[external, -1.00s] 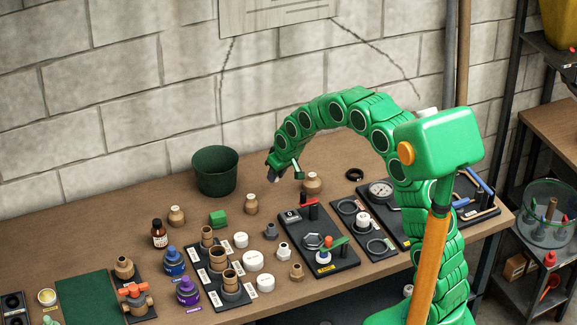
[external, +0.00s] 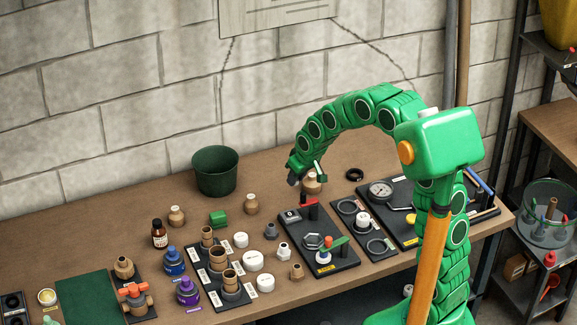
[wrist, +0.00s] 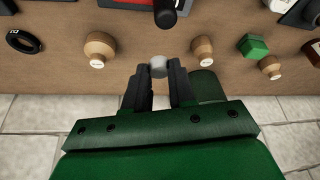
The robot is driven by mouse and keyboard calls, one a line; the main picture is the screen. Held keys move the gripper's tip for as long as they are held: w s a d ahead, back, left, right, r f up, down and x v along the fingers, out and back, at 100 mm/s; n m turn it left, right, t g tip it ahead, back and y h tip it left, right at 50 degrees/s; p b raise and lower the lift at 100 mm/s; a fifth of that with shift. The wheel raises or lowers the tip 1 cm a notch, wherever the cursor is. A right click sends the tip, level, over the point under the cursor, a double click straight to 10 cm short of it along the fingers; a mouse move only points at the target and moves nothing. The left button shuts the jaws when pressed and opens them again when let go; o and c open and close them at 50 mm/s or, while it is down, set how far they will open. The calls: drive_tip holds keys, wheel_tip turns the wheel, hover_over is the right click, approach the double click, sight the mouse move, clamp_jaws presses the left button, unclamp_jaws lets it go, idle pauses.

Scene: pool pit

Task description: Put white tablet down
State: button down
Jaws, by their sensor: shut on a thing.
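My gripper (external: 294,178) hangs above the back half of the bench, pointing down, beside a tan knob-like piece (external: 312,183). In the wrist view its two dark fingers (wrist: 160,76) are closed on a small pale, rounded piece, the white tablet (wrist: 157,66), held at the fingertips. The tablet is hidden in the external view. Several other white round pieces, such as one puck (external: 253,260), lie on the bench to the front left.
A dark green pot (external: 216,171) stands left of my gripper. A black panel with a red handle (external: 320,243) lies in front, with gauge panels to its right. A black ring (external: 355,174) lies to the right. Bare wood shows between the pot and the tan piece.

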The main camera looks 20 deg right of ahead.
drive_tip(key=w+a+n, duration=0.1)
drive_tip(key=w+n, duration=0.1)
drive_tip(key=w, duration=0.6)
drive_tip(key=n+y, duration=0.1)
approach(252, 175)
drive_tip(key=shift+w+a+f, duration=0.5)
drive_tip(key=shift+w+f, duration=0.25)
drive_tip(key=shift+w, duration=0.1)
drive_tip(key=shift+w+a+f+g, duration=0.1)
drive_tip(key=shift+w+f+g, duration=0.25)
drive_tip(key=shift+f, duration=1.65)
drive_tip(key=c, duration=0.9)
unclamp_jaws()
drive_tip(key=shift+f, duration=0.1)
drive_tip(key=shift+c, duration=0.2)
